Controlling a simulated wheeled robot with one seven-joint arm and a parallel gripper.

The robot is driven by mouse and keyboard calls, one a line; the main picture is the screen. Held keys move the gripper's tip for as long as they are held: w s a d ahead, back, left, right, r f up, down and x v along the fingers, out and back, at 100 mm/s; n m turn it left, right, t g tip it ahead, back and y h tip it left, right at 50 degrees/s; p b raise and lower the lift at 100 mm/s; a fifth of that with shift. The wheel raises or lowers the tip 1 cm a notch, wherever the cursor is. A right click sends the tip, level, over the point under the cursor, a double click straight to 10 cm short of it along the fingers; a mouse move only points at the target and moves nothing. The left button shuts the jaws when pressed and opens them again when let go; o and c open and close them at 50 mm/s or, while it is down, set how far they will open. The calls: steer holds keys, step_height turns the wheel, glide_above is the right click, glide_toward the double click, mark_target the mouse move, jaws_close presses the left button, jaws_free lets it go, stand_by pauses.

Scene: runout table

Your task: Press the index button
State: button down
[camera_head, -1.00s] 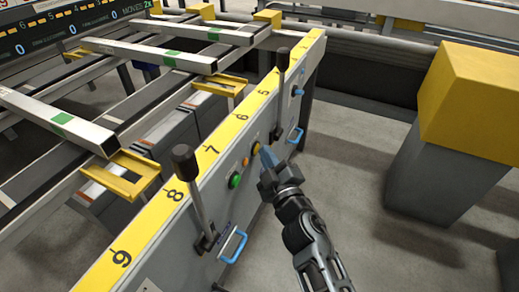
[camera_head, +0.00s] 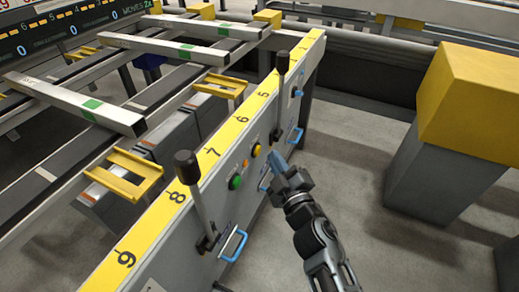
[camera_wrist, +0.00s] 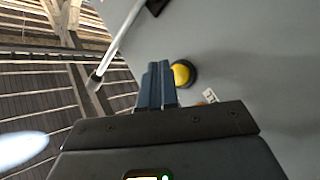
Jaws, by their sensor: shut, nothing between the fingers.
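A round yellow button (camera_head: 257,150) sits on the grey side panel (camera_head: 215,200) of the runout table, to the right of a green button (camera_head: 236,182). No readable label tells me which one is the index button. My gripper (camera_head: 275,157) has blue fingers, shut and empty, just to the right of the yellow button and apart from it in the head view. In the wrist view the shut fingers (camera_wrist: 156,84) are just left of the yellow button (camera_wrist: 183,74). A small label (camera_wrist: 210,96) beside it is too small to read.
Two black-knobbed levers stand along the panel, one near (camera_head: 186,163) and one far (camera_head: 282,60). Blue handles (camera_head: 233,244) stick out below. A yellow-topped grey block (camera_head: 475,95) stands at the right. Bars (camera_head: 75,103) lie across the table. The floor between is clear.

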steer(key=shift+s+d+p, duration=0.25)
steer(key=shift+d+p, duration=0.1)
steer(key=shift+d, duration=0.3)
steer(key=shift+s+d+p, duration=0.2)
steer(key=shift+d+p, duration=0.2)
steer(key=shift+d, duration=0.3)
steer(key=shift+s+d+p, duration=0.25)
steer(key=shift+d+p, duration=0.1)
steer(key=shift+d, duration=0.3)
steer(key=s+d+r+m+h+p, duration=0.15)
steer(key=s+d+m, duration=0.35)
steer(key=s, duration=0.8)
steer(key=s+d+m+h+p, duration=0.25)
steer(key=s+d, duration=0.45)
steer(key=s, duration=0.6)
steer(key=s+d+r+m+g+h+p, duration=0.1)
steer(key=s+d+r+m+p, duration=0.1)
steer(key=s+r, duration=0.7)
steer(key=s+d+r+m+g+h+p, duration=0.1)
steer(key=s+d+r+m+h+p, duration=0.1)
steer(key=s+r+m, duration=0.3)
steer(key=s+d+r, duration=0.1)
steer(key=s+r, duration=0.3)
steer(key=s, duration=0.2)
steer(key=shift+d+h, duration=0.25)
steer(key=shift+h, duration=0.05)
